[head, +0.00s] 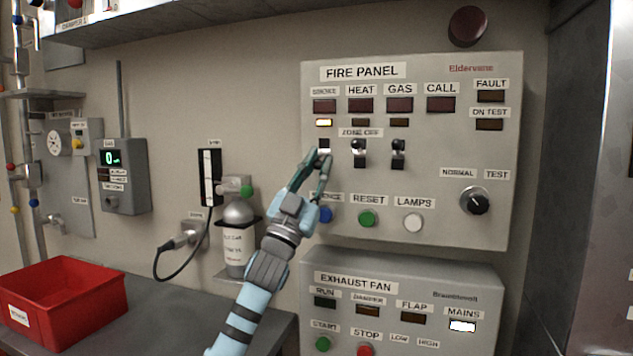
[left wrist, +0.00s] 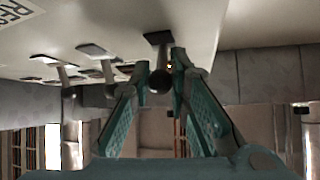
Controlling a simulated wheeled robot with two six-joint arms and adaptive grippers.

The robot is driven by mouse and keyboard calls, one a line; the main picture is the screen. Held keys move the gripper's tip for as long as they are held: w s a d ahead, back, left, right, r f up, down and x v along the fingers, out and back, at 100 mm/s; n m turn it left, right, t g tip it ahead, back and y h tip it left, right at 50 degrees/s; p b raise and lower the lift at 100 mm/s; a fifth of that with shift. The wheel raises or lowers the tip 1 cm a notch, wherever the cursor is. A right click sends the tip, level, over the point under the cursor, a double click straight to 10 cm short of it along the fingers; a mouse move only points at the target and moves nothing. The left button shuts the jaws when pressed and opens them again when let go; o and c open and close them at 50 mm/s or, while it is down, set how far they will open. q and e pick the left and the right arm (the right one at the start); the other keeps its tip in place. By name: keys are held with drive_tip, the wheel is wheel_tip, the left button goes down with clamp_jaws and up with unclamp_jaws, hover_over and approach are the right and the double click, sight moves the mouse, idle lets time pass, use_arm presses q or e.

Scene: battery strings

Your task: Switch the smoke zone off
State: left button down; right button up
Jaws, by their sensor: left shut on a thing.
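The fire panel (head: 440,225) is on the wall. Its smoke zone-off switch (head: 323,143) is at the left of a row of three. The dark upper part of its slot shows bare; my fingers hide its lever in the head view. My left gripper (head: 318,156) is at this switch. In the left wrist view the smoke switch's round-ended lever (left wrist: 160,80) is between my fingertips, which are shut on it. My right gripper is not in view.
The heat switch (head: 359,152) and gas switch (head: 398,152) stand close to the right, knobs at the top of their slots. Blue, green and white buttons are below. The exhaust fan panel (head: 480,285) is underneath. A red bin (head: 85,285) stands on the bench at left.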

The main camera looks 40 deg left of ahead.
use_arm(q)
drive_tip(key=shift+r, duration=0.1)
idle(0.3)
drive_tip(key=c, duration=1.5)
unclamp_jaws()
